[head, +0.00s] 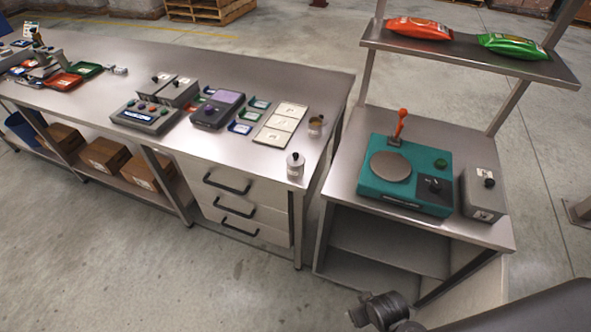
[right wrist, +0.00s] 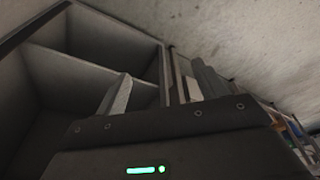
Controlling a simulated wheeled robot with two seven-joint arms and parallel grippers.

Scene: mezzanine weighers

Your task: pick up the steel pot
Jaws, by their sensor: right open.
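Two small pots stand at the right end of the long steel bench (head: 330,80). One is a pale metallic pot with a black knob on top (head: 295,167), near the front corner. The other is a small greyish pot with a brownish top (head: 316,126), farther back near the right edge. I cannot tell for sure which is the steel pot. My right gripper (right wrist: 160,88) is open and empty in the right wrist view, low beside open shelving, away from both pots. My left gripper is not in view.
A side table (head: 345,185) holds a teal scale (head: 405,172) with an orange-red lever and a grey box (head: 483,195). Packets lie on the shelf above. Drawers (head: 240,195) sit below.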

